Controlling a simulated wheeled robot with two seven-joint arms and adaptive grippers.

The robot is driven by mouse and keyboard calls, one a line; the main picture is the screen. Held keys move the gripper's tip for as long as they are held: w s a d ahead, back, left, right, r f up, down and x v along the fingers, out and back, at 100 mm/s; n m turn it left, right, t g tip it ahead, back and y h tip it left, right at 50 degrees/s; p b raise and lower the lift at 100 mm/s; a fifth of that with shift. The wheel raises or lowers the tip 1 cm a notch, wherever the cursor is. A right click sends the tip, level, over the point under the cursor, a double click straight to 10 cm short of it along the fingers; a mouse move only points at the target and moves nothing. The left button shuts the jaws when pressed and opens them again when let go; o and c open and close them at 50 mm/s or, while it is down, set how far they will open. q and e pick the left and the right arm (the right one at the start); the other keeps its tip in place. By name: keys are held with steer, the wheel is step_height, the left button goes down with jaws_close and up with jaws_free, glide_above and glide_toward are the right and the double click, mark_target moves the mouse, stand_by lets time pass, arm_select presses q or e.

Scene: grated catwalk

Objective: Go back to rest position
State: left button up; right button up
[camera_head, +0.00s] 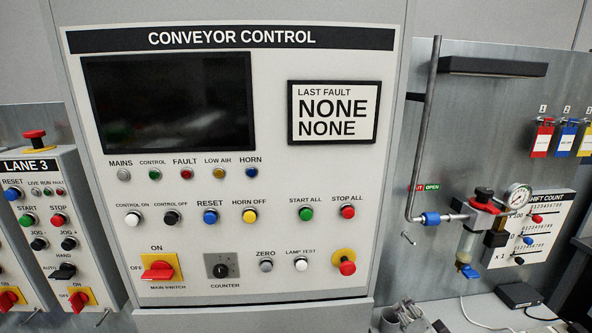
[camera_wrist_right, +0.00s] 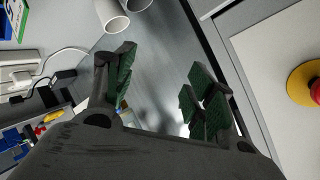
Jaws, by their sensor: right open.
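My right gripper (camera_wrist_right: 160,68) shows in the right wrist view with its two green-padded fingers spread apart and nothing between them. Beyond the fingers is a grey metal surface, and the pale edge of a cabinet is to their right. The conveyor control panel (camera_head: 275,185) fills the middle of the head view. Its main switch (camera_head: 158,268) is a red handle on a yellow plate. My left gripper does not show in either view.
A red mushroom button on a yellow base (camera_head: 346,262) sits low on the panel; a similar one (camera_wrist_right: 304,84) shows in the wrist view. The Lane 3 box (camera_head: 45,220) stands left. White cylinders (camera_wrist_right: 112,18) lie beyond my fingers.

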steer(key=s+a+f+n+g+y, duration=0.1)
steer(key=s+a+f+n+g, duration=0.25)
steer(key=s+f+n, duration=0.4)
steer(key=s+a+f+n+g+y, duration=0.25)
steer(key=s+f+n+g, duration=0.35)
steer(key=s, duration=0.3)
step_height(320, 180, down, 33)
steer(key=s, duration=0.3)
steer(key=s+d+f+g, duration=0.1)
steer(key=s+d+f, duration=0.1)
steer(key=s+f, duration=0.8)
steer(key=s+d+f+g, duration=0.1)
steer(key=s+f, duration=0.9)
steer(key=s, duration=0.2)
steer(key=shift+s+d+f+h, duration=0.2)
steer(key=shift+d+f+h, duration=0.2)
steer(key=shift+h, duration=0.05)
steer(key=shift+s+n, duration=0.1)
steer(key=shift+n, duration=0.15)
